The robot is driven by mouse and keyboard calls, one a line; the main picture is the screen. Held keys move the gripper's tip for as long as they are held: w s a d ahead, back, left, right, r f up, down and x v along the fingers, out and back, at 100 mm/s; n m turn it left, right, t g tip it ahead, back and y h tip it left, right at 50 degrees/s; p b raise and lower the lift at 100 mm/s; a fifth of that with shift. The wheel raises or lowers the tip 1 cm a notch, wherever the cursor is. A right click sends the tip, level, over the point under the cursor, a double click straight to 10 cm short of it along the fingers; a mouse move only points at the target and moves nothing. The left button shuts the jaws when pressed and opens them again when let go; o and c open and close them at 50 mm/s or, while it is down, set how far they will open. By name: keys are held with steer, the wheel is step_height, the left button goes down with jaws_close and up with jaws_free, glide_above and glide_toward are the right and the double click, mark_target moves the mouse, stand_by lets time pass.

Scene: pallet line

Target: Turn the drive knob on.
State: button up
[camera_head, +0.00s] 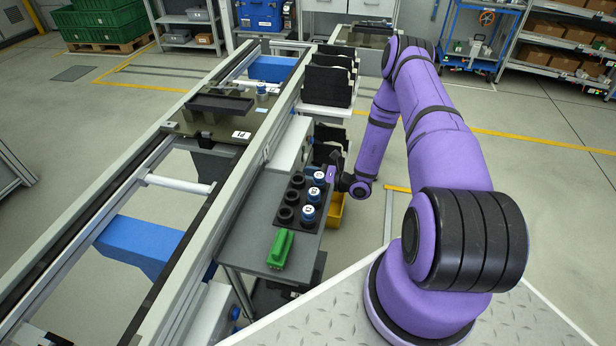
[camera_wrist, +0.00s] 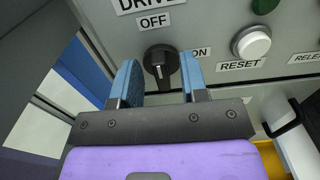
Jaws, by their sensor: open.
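In the wrist view, the black drive knob (camera_wrist: 160,62) sits on a grey panel (camera_wrist: 210,30) below the labels DRIVE and OFF (camera_wrist: 154,21). The ON label (camera_wrist: 199,52) is to its right, partly covered by a finger. The knob's grip bar looks upright, in line with OFF. My gripper (camera_wrist: 158,70) is open, with one blue finger on each side of the knob. I see a gap on both sides; whether the tips reach the panel is unclear. In the head view, my gripper (camera_head: 337,172) is small beside the side table, and the knob is hidden.
A white RESET button (camera_wrist: 251,43) is right of the knob, with a green button (camera_wrist: 265,5) above. A handle (camera_wrist: 287,118) stands out at lower right. In the head view, a side table (camera_head: 248,228) holds capped cylinders (camera_head: 308,214) and a green part (camera_head: 280,248) beside the conveyor.

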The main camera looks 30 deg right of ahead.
jaws_close()
steer(key=shift+m, duration=0.3)
steer(key=shift+w+d+f+m, duration=0.15)
steer(key=shift+f+m, duration=0.05)
steer(key=shift+m, duration=2.65)
steer(key=shift+w+d+f+m, duration=0.1)
steer(key=shift+f+m, duration=0.05)
steer(key=shift+m, duration=2.75)
steer(key=shift+w+d+f+m, duration=0.15)
steer(key=shift+f+m, duration=0.05)
steer(key=shift+m, duration=2.65)
